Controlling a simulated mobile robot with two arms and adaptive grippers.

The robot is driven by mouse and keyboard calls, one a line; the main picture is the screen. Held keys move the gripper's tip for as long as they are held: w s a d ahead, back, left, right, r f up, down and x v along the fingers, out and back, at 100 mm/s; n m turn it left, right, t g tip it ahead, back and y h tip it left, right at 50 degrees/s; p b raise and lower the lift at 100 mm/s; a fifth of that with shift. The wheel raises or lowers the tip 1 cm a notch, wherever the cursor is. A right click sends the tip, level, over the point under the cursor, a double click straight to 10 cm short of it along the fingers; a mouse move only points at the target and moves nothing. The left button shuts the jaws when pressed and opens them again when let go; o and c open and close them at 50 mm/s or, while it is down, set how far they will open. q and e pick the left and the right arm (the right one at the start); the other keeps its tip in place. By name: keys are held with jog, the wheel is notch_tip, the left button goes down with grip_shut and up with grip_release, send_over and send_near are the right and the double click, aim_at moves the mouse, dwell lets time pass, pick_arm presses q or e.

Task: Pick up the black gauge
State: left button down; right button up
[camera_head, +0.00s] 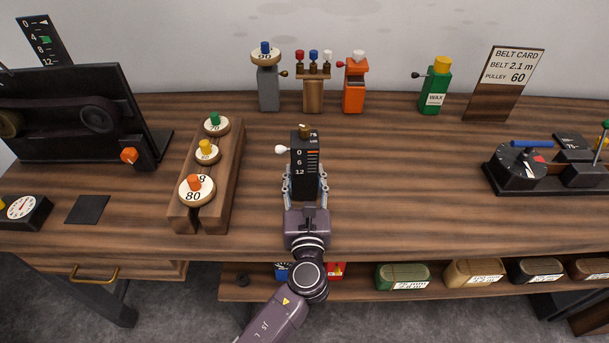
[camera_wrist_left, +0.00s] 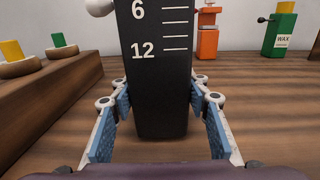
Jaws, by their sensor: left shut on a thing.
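The black gauge (camera_head: 305,166) stands upright near the middle of the bench, with a white scale marked 0, 6 and 12, a white knob on its left side and a brass top. My left gripper (camera_head: 305,192) is shut on its lower part, one finger on each side. In the left wrist view the gauge (camera_wrist_left: 160,70) fills the middle between the blue finger pads (camera_wrist_left: 163,115), and its base looks to be on or very near the wood. My right gripper is not in view.
A wooden rack (camera_head: 232,165) with numbered discs stands close on the left. A grey post (camera_head: 268,90), an orange device (camera_head: 354,95) and a green wax holder (camera_head: 433,92) stand behind. A black instrument (camera_head: 521,165) is at right. The bench between is clear.

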pick_arm(q)
notch_tip(320, 180, up, 18)
jog(key=p, duration=0.3)
send_over(305, 144)
jog(key=w, duration=0.2)
jog(key=shift+s+f, duration=0.1)
jog(key=shift+f, duration=0.1)
jog(key=shift+r, duration=0.85)
jog(key=shift+f+b, duration=2.1)
jog(key=shift+f, duration=2.6)
jog(key=shift+f+b, duration=2.65)
jog(key=shift+f, duration=2.1)
jog(key=shift+f, duration=0.55)
jog(key=shift+f, duration=0.1)
